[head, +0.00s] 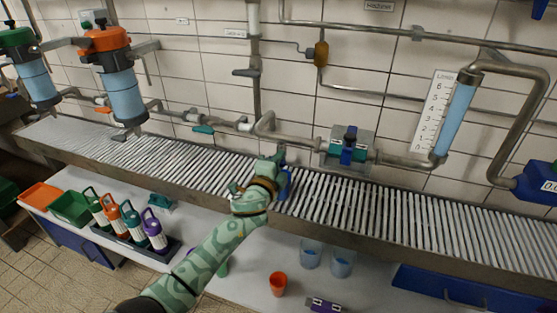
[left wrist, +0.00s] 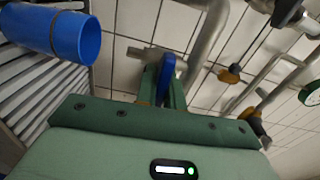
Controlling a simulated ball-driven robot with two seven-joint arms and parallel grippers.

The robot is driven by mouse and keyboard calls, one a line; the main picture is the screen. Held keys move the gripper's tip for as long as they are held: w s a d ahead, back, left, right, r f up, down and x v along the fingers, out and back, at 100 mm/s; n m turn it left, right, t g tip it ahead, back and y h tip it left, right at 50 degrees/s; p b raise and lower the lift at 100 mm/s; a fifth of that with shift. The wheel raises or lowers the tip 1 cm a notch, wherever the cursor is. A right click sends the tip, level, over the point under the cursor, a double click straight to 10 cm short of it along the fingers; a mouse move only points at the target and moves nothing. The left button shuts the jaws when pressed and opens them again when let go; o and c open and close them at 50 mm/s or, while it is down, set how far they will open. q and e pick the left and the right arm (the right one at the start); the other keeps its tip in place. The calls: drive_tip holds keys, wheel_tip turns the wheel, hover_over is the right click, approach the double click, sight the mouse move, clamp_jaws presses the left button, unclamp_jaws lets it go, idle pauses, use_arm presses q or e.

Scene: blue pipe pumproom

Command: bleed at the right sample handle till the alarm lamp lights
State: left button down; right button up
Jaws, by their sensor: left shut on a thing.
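My left gripper (head: 272,166) is over the slatted grate, at the pipe run in front of the tiled wall. In the left wrist view its green fingers (left wrist: 162,84) are shut on a blue handle (left wrist: 166,72) at the pipe. In the head view the gripper hides that handle. A blue cylinder (head: 285,184) stands beside the gripper; a blue cylinder also shows at upper left in the left wrist view (left wrist: 75,37). An amber fitting (head: 321,53) hangs on the wall pipe; I cannot tell whether it is a lamp or lit. My right gripper is out of view.
A tilted sight tube (head: 455,119) with blue fill stands by a numbered scale (head: 436,108). A blue-knobbed valve (head: 349,145) is right of my gripper. Below the grate (head: 400,212) are clear beakers (head: 311,254), an orange cup (head: 278,284) and several bottles in a tray (head: 172,249).

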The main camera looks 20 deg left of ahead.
use_arm(q)
drive_tip(key=shift+f+m, duration=0.2)
drive_tip(key=shift+m, duration=0.3)
drive_tip(key=c, duration=1.5)
unclamp_jaws()
drive_tip(key=shift+r, duration=0.1)
drive_tip(key=shift+s, duration=0.2)
drive_tip(key=s+p, duration=0.4)
drive_tip(key=s, duration=1.2)
drive_tip(key=shift+a, duration=0.25)
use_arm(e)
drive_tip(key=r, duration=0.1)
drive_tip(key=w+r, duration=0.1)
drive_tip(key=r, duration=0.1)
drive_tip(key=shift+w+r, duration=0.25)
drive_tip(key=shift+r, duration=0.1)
use_arm(q)
drive_tip(key=shift+w, duration=0.15)
